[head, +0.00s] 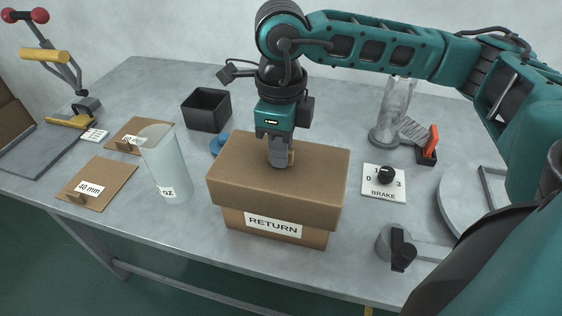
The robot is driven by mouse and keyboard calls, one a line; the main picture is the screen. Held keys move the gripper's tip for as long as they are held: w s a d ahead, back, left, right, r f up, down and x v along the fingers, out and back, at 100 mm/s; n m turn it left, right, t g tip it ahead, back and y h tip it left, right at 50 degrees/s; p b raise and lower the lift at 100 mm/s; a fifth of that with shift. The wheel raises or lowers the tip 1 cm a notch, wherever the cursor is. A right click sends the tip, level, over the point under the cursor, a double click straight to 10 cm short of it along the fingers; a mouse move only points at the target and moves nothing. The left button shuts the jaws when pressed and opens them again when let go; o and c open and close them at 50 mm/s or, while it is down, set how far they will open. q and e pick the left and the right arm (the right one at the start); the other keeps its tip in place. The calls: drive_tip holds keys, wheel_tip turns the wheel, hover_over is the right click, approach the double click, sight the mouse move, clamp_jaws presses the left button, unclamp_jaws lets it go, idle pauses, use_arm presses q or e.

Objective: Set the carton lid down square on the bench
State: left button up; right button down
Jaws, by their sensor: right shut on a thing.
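The brown carton lid (237,170) is over the cardboard carton (236,222), which stands on the bench and has a RETURN label on its front. The lid looks level and overhangs the carton's walls. I cannot tell whether it rests on the carton or is slightly raised. My right gripper (281,158) points down at the middle of the lid's top and is shut on the lid; its fingers hide the grip point. The bench (330,285) is grey. My left gripper is not in view.
A translucent cup (165,165) stands left of the carton, near two brown labelled boards (100,178). A black bin (206,109) is behind. A BRAKE dial plate (384,190) and a grey clamp-like part (390,245) are to the right. Bare bench lies in front.

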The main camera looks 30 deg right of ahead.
drive_tip(key=shift+r, duration=0.1)
drive_tip(key=shift+r, duration=0.55)
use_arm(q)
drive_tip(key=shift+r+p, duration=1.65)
use_arm(e)
wheel_tip(320, 180, up, 19)
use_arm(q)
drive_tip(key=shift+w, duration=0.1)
use_arm(e)
drive_tip(key=shift+f, duration=0.2)
